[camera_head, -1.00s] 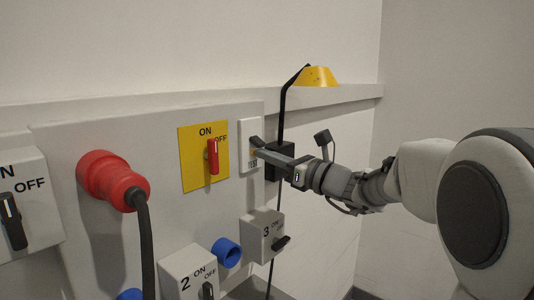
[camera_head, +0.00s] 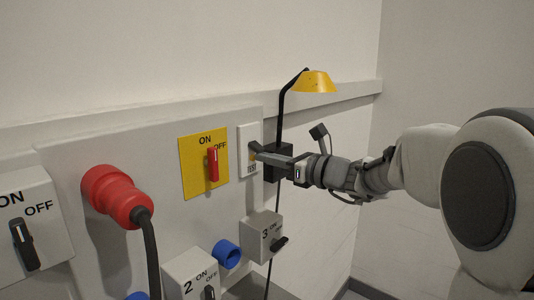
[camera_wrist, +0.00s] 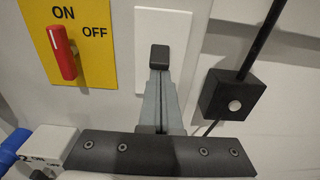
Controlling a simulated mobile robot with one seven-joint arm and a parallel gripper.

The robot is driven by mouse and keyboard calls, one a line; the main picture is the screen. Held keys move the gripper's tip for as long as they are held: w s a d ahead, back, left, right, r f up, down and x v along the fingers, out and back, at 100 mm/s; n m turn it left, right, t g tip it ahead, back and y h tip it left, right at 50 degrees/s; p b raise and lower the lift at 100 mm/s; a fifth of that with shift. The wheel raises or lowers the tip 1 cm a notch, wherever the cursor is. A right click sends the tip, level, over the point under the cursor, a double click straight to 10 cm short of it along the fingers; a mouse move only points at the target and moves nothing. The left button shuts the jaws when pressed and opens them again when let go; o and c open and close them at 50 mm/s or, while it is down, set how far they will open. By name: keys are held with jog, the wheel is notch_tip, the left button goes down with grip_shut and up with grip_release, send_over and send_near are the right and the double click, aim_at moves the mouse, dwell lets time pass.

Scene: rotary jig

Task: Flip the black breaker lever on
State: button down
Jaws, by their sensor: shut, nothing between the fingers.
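The breaker is a white plate (camera_head: 243,140) on the grey panel, right of the yellow switch plate; it also shows in the wrist view (camera_wrist: 185,28). Its black lever (camera_head: 254,146) shows just above my fingertips. In the wrist view a dark square block, apparently the lever (camera_wrist: 160,57), sits at the end of my fingers. My gripper (camera_head: 260,154) is shut and empty, its tips at the lower part of the lever. I cannot tell whether they touch it. My shut fingers fill the lower middle of the wrist view (camera_wrist: 160,75) and hide the plate's lower part.
A red switch (camera_head: 213,164) sits on the yellow plate (camera_head: 190,150) at left. A black lamp box (camera_head: 284,158) is close behind and right of my gripper, below a yellow lamp (camera_head: 314,82). Box 3 (camera_head: 259,237) is below; a red plug (camera_head: 118,196) is farther left.

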jog(key=shift+s+d+r+g+h+p, duration=0.15)
jog(key=shift+r+g+h+p, duration=0.3)
jog(key=shift+p, duration=0.95)
jog(key=shift+s+d+r+g+h+p, duration=0.1)
jog(key=shift+r+g+h+p, duration=0.3)
jog(key=shift+p, duration=1)
jog(key=shift+r+p, duration=0.4)
jog(key=shift+r, duration=0.05)
jog(key=shift+d+r, duration=0.1)
